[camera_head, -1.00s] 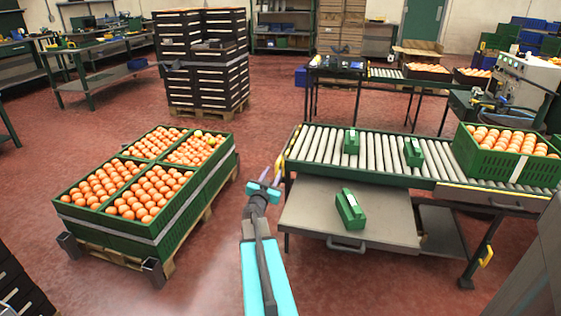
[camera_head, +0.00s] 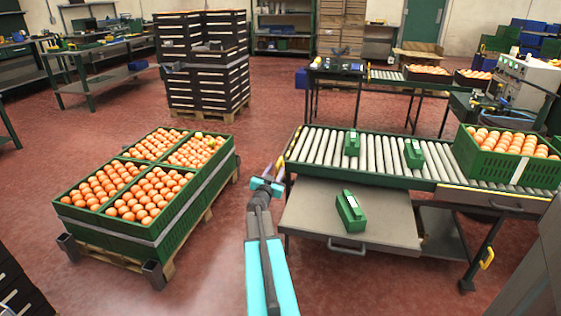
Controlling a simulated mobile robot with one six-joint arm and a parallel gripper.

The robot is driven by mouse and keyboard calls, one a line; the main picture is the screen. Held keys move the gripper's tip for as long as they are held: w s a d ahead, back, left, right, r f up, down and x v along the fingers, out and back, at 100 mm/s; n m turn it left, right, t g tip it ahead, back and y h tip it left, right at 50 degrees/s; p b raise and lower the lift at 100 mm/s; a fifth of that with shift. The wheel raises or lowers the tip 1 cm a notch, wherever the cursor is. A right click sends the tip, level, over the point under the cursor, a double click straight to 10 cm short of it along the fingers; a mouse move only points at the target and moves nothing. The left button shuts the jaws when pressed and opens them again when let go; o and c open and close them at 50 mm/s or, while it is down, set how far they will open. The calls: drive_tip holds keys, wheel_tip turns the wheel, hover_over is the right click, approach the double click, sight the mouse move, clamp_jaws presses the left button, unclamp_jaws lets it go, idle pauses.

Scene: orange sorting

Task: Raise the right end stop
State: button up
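The roller conveyor (camera_head: 310,150) stands right of centre, with a narrow yellow-marked edge at its left end. I cannot single out a right end stop or tell whether one is up or down. My gripper (camera_head: 275,168) is beside the conveyor's left end, with its two slim fingers apart and nothing visible between them. Whether a finger touches the conveyor's end is too small to tell. A green crate of oranges (camera_head: 489,165) stands on the conveyor's right part.
Two green handled blocks (camera_head: 351,143) (camera_head: 414,154) are on the rollers. Another green block (camera_head: 350,211) lies on the grey shelf (camera_head: 390,222) below. Stacked orange crates (camera_head: 160,232) stand on a pallet at left. Red floor between is clear.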

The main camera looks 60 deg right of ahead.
sight(281, 159)
drive_tip(key=shift+b+x, duration=0.4)
drive_tip(key=shift+x, duration=4.3)
clamp_jaws()
